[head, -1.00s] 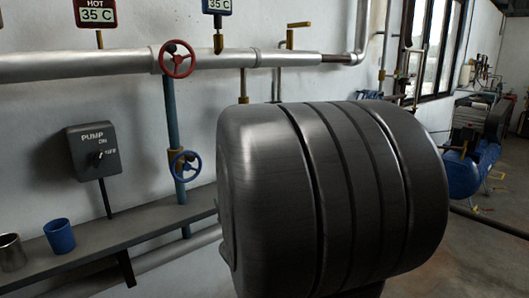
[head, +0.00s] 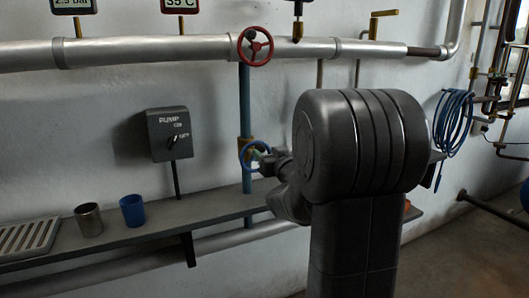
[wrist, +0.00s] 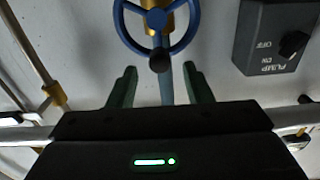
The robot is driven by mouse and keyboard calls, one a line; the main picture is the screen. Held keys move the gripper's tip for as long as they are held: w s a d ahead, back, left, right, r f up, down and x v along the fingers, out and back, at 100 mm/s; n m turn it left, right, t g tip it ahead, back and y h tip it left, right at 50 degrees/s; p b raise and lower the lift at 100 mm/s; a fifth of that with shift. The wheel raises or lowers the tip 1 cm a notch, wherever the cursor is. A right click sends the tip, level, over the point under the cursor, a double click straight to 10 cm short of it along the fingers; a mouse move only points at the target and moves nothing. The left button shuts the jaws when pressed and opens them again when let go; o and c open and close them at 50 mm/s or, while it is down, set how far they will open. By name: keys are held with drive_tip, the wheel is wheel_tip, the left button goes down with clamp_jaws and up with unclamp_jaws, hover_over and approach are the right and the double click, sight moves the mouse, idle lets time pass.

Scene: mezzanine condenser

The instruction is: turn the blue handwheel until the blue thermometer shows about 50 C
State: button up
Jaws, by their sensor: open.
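The blue handwheel (head: 242,160) sits low on the vertical blue pipe in the head view, partly hidden by my gripper (head: 262,156). In the wrist view the blue handwheel (wrist: 156,18) is at the top, cut off by the edge, with a dark knob (wrist: 160,60) on its rim. My gripper (wrist: 161,86) is open and empty there, its two fingers pointing at the wheel, one on either side of the knob's line. I see no clear contact. The blue thermometer's face is cut off above the head view; only its stem (head: 298,30) shows, so its reading is hidden.
A red handwheel (head: 251,46) is on the pale pipe above. The pump switch box (head: 168,134) is left of the wheel. A metal cup (head: 89,220) and blue cup (head: 133,210) stand on the shelf (head: 200,211).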

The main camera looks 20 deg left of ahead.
drive_tip(key=shift+x, duration=1.25)
drive_tip(key=c, duration=1)
